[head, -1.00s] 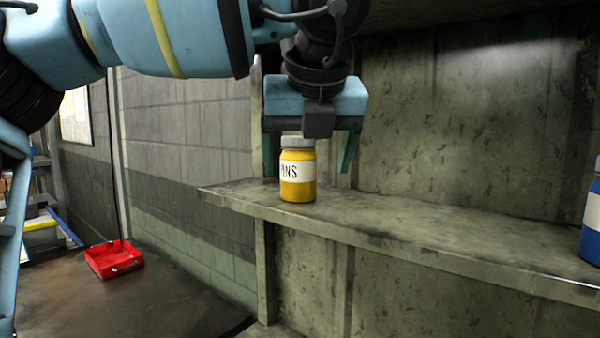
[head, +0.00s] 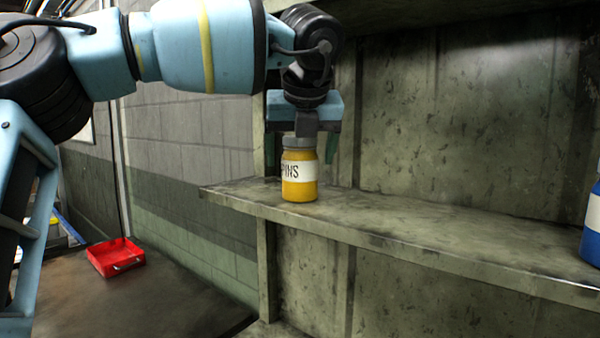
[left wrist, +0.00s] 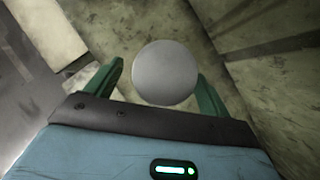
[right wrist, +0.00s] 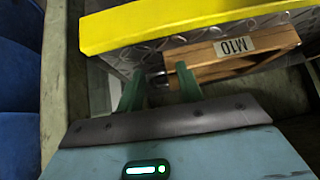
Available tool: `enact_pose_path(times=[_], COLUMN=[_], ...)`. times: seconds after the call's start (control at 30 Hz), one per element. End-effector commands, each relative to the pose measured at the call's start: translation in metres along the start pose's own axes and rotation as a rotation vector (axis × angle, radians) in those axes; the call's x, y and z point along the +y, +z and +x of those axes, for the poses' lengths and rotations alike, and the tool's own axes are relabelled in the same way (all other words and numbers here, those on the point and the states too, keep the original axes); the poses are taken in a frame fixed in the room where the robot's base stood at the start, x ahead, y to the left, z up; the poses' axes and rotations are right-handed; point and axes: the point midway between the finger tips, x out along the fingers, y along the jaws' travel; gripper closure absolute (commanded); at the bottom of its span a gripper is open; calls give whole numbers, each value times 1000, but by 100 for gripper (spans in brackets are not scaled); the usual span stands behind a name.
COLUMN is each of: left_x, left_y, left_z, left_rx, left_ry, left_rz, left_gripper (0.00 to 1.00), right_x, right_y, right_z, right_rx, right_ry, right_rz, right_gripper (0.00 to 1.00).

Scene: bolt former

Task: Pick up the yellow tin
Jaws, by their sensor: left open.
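The yellow tin (head: 299,189) stands upright near the left end of the shelf, with a grey lid and a white label ending in "INS". My left gripper (head: 301,150) is over it, pointing down and open, with a green finger to each side of the lid. In the left wrist view the round grey lid (left wrist: 165,72) lies between the two open fingers (left wrist: 160,88), with gaps on both sides. My right gripper (right wrist: 160,70) shows only in its wrist view, its fingers apart, in front of a wooden box; I see nothing clearly held.
The shelf (head: 400,222) is clear between the yellow tin and a blue tin (head: 592,235) at the right edge. A red tray (head: 116,257) lies at lower left. In the right wrist view are a wooden box (right wrist: 215,60) labelled M10 and a yellow edge (right wrist: 180,22).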

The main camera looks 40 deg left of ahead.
Motion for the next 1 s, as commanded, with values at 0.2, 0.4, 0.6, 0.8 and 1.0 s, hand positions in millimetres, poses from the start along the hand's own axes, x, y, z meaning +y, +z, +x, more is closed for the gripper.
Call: enact_pose_path(times=[0.2,0.4,0.6,0.8,1.0], left_x=[-1,-1,-1,-1,-1], left_y=[-3,-2,-2,-2,-2], left_z=[24,24,24,24,23], left_rx=[4,3,3,3,2], left_ry=[5,3,3,3,2], left_rz=[4,3,2,2,2], left_gripper=[18,18,39,66,72], right_x=[-1,-1,-1,-1,-1], right_y=[10,10,10,10,10], right_z=[2,2,2,2,2], right_rx=[-17,-17,-18,-18,-18], right_ry=[-2,-2,-2,-2,-2], right_rz=[2,2,2,2,2], right_gripper=[64,64,64,64,64])
